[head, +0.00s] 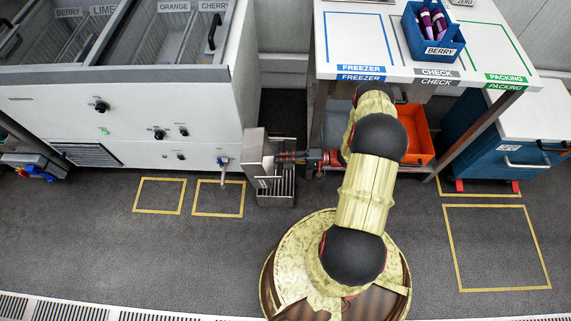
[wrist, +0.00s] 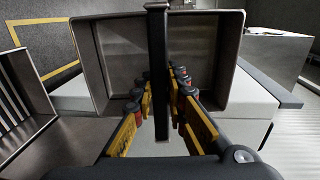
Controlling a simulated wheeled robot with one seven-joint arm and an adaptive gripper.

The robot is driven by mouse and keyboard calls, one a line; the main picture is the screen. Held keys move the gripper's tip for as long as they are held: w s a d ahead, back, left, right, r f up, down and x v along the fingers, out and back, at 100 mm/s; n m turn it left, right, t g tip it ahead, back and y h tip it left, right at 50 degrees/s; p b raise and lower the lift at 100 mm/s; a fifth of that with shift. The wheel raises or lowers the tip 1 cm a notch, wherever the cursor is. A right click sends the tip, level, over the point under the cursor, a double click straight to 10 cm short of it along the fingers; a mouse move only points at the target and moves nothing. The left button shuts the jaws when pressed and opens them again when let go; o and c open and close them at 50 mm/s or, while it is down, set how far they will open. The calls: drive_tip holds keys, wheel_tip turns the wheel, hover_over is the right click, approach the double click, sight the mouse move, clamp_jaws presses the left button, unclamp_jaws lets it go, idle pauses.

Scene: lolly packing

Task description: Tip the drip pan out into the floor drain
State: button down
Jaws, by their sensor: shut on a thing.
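The drip pan (head: 258,156) is a grey metal pan turned up on its side, beside the freezer's right end. In the wrist view the open inside of the pan (wrist: 118,55) faces me, with a dark bar handle (wrist: 157,75) across its middle. My gripper (wrist: 160,95) is shut on that handle; it also shows in the head view (head: 298,157). I see no liquid in the pan.
The white freezer (head: 130,135) with a small tap (head: 223,161) stands at left, two yellow floor squares (head: 160,196) before it. A table (head: 400,75) and orange bin (head: 418,135) are at right, beside a blue cart (head: 500,130). A slotted strip (head: 60,310) crosses the front floor.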

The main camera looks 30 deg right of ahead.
drive_tip(key=shift+f, duration=0.2)
drive_tip(key=b, duration=0.1)
drive_tip(key=s+d+t+y+b, duration=0.1)
drive_tip(key=b, duration=0.1)
drive_tip(key=shift+d+f, duration=0.2)
drive_tip(key=shift+f, duration=0.15)
drive_tip(key=shift+d+y+b, duration=0.15)
drive_tip(key=shift+y+b, duration=0.15)
drive_tip(key=shift+r, duration=0.15)
idle(1.2)
